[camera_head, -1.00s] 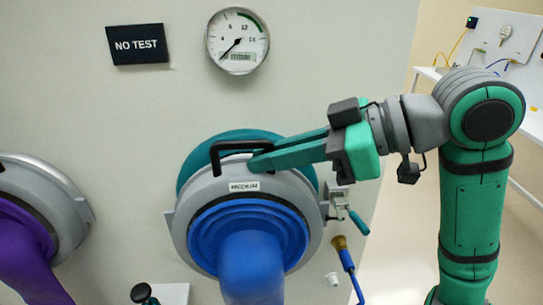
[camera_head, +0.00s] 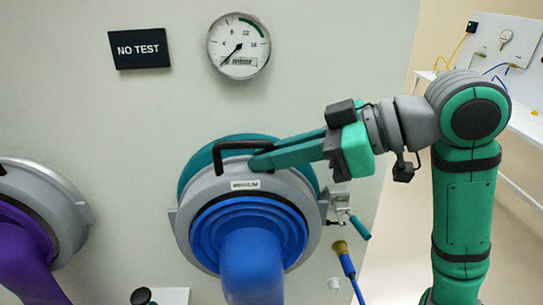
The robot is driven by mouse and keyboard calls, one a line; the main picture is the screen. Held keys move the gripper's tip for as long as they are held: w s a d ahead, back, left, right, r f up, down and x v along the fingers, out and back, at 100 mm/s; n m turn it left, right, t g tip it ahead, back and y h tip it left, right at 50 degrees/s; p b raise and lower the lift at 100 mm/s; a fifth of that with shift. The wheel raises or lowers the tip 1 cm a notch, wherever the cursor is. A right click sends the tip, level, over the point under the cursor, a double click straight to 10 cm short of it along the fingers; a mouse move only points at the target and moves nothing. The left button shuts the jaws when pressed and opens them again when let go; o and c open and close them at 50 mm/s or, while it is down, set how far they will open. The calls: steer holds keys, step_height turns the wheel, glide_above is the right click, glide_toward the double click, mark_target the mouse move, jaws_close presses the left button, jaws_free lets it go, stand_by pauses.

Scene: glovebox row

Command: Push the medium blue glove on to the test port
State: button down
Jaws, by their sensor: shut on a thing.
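The medium blue glove (camera_head: 250,262) hangs from a grey ring (camera_head: 186,205) with a label (camera_head: 245,184) that seems to read MEDIUM. A black handle (camera_head: 218,168) stands on top of the ring. My gripper (camera_head: 262,162) reaches in from the right and is shut on the handle; its fingertips partly hide the handle's right side. Behind the ring is a round teal port (camera_head: 190,171) on the pale wall, showing above and to the left of it. I cannot tell whether the ring touches the port.
A teal-handled clamp (camera_head: 348,218) and a blue hose with a brass end (camera_head: 343,258) are at the ring's right. A purple glove (camera_head: 22,255) in a grey ring is at left. A gauge (camera_head: 238,45) and a NO TEST sign (camera_head: 139,49) are above.

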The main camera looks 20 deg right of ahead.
steer(key=shift+w+d+f, duration=0.1)
steer(key=shift+w+d, duration=0.15)
steer(key=shift+w, duration=0.65)
steer(key=shift+w+d+f, duration=0.1)
steer(key=shift+w+d, duration=0.15)
steer(key=shift+w, duration=0.6)
stand_by(1.5)
steer(key=c, duration=1.7)
jaws_free()
steer(key=v, duration=1.1)
steer(key=shift+w, duration=0.1)
